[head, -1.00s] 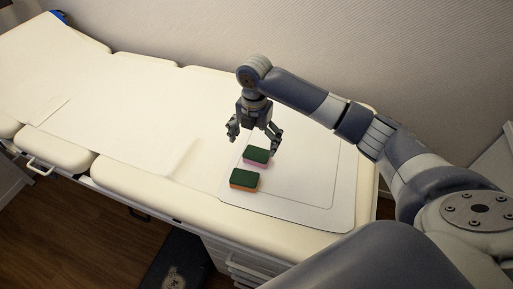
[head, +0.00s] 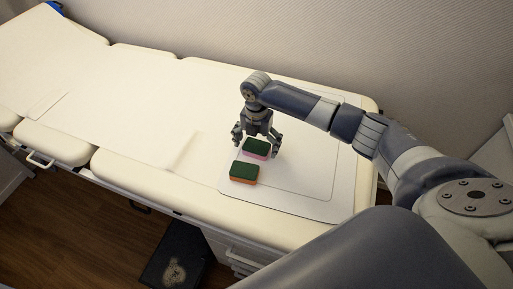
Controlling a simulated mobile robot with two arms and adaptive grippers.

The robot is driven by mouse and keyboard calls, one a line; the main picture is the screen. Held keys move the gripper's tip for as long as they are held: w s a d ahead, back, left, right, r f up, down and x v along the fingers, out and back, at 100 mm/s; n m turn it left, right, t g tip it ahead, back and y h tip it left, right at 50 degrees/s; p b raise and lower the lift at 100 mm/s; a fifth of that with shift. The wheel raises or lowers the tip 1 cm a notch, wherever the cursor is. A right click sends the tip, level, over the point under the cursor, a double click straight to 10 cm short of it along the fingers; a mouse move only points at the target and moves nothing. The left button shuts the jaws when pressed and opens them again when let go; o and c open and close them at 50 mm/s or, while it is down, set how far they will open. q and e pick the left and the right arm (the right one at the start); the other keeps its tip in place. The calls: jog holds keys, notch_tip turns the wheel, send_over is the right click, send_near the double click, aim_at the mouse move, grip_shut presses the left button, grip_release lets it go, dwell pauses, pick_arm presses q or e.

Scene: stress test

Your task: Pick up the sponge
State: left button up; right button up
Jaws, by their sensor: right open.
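Two sponges with dark green tops lie on a white board (head: 300,208) on the padded table. The pink-sided sponge (head: 256,148) is the farther one. The orange-sided sponge (head: 244,173) lies just in front of it, nearer the board's left edge. My right gripper (head: 256,145) is open and points down at the pink-sided sponge. Its fingers are spread to the left and right of that sponge, low and close to it. I cannot tell whether they touch it. My left gripper is not in view.
The cream padded table (head: 130,110) stretches to the left and is mostly bare, with a pale sheet on it. A patterned wall (head: 300,40) stands behind it. A drawer unit (head: 232,250) and a dark mat with a bear face (head: 175,262) are below the front edge.

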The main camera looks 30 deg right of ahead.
aim_at(256, 146)
jog(key=shift+f, duration=0.3)
jog(key=c, duration=0.7)
jog(key=shift+c, duration=0.2)
notch_tip(256, 146, up, 10)
jog(key=shift+r, duration=0.1)
jog(key=c, duration=0.3)
